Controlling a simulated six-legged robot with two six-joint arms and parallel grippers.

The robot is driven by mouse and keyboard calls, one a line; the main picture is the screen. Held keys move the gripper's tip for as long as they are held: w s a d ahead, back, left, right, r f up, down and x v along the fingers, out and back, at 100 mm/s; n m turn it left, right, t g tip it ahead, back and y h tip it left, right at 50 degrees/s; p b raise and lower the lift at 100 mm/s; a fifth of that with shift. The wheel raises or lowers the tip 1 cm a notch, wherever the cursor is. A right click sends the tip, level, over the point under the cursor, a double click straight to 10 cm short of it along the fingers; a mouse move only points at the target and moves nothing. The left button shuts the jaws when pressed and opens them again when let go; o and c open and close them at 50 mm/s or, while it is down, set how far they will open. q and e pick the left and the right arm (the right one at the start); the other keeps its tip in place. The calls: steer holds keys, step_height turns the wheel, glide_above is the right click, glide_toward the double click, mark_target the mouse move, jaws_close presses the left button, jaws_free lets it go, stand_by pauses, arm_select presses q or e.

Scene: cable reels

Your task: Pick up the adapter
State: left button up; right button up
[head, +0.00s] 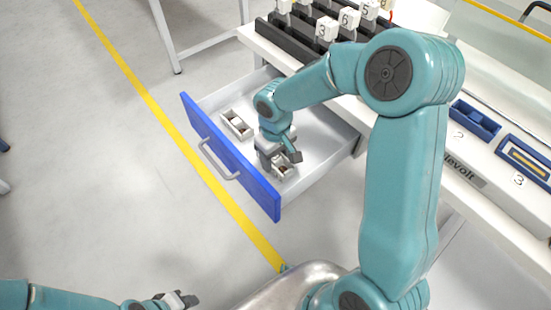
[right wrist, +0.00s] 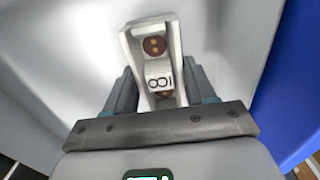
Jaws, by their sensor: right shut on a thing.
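The adapter (right wrist: 160,77) is a small white piece with a dark marking, between brown round ends with yellow dots. It sits in a narrow white holder (right wrist: 134,46), inside the open drawer. My right gripper (head: 281,160) reaches down into the drawer over this holder (head: 284,172). In the right wrist view its fingers (right wrist: 160,88) are shut on the adapter, one on each side. I cannot tell whether the adapter is clear of the holder. My left gripper (head: 180,300) is low at the left, away from the drawer; its jaw state is unclear.
The drawer's blue front (head: 232,160) and pale walls surround my right gripper. A second white holder (head: 237,124) with a piece in it lies to the left. The worktop above has numbered black racks (head: 289,40) and blue trays (head: 474,121).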

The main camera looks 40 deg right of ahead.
mark_target(276, 158)
step_height(276, 158, up, 19)
steer(key=p, duration=0.3)
steer(key=shift+c, duration=0.8)
